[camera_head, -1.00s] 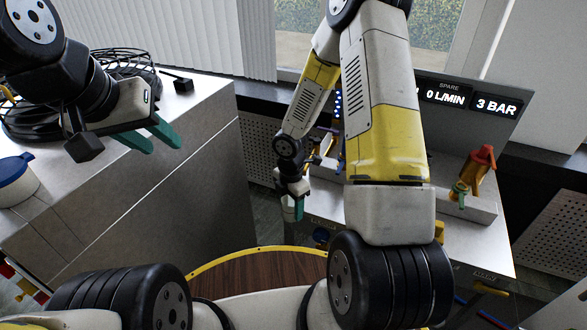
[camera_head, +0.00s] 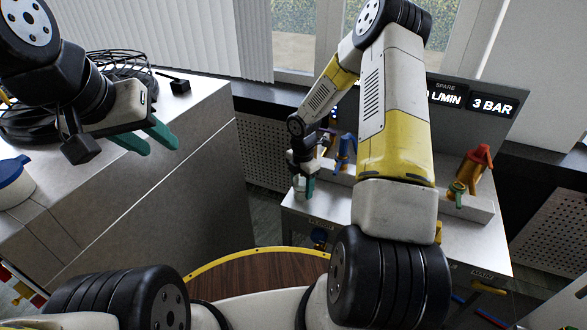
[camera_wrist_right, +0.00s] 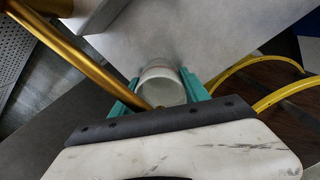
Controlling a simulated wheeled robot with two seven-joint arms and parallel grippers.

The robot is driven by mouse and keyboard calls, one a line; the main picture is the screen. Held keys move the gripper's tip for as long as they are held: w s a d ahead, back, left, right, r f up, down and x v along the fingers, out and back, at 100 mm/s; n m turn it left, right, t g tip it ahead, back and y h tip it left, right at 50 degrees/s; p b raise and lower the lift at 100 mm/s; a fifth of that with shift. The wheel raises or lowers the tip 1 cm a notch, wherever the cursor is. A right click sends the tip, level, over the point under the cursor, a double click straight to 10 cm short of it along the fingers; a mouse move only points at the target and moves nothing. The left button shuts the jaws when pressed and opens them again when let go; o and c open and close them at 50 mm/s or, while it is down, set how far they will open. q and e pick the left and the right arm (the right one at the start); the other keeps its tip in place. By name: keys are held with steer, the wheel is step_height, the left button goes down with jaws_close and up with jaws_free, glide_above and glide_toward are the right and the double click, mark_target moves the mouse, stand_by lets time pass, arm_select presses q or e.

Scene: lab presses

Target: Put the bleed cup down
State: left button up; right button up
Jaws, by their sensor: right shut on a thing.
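The bleed cup (camera_wrist_right: 162,86) is a small whitish, translucent cup held between the teal fingers of my right gripper (camera_wrist_right: 160,98). In the head view the right gripper (camera_head: 304,188) hangs low at the left end of the grey bench (camera_head: 322,207), and the cup (camera_head: 299,184) shows as a small pale patch by its fingers. In the wrist view the bench surface lies behind the cup; I cannot tell whether the cup touches it. My left gripper (camera_head: 147,138) is open and empty, near the left cabinet.
A blue valve (camera_head: 345,150) and a red-and-orange valve (camera_head: 474,170) with a green fitting (camera_head: 456,192) stand along the bench. A display panel (camera_head: 490,106) is behind. The left cabinet (camera_head: 205,110) carries coiled black cable (camera_head: 50,120) and a blue-lidded container (camera_head: 14,180). In the wrist view yellow tubes pass nearby.

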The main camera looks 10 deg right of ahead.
steer(key=shift+f, duration=0.1)
steer(key=o, duration=1.4)
steer(key=shift+c, duration=0.2)
step_height(320, 180, up, 12)
steer(key=shift+f, duration=0.1)
steer(key=s+r+m+t, duration=0.1)
steer(key=s+r+m, duration=0.45)
steer(key=r, duration=0.45)
steer(key=s+r+m+t, duration=0.2)
steer(key=s+r+m, duration=0.35)
steer(key=r, duration=0.45)
steer(key=s+a+r+m+t+y, duration=0.1)
steer(key=s+r+m, duration=0.2)
steer(key=s+m, duration=0.3)
steer(key=s+a+r+m+t+y, duration=0.1)
steer(key=s+r+m+t, duration=0.1)
steer(key=s+r+m, duration=0.2)
steer(key=s+m, duration=0.2)
steer(key=s, duration=0.1)
steer(key=shift+s+a, duration=0.2)
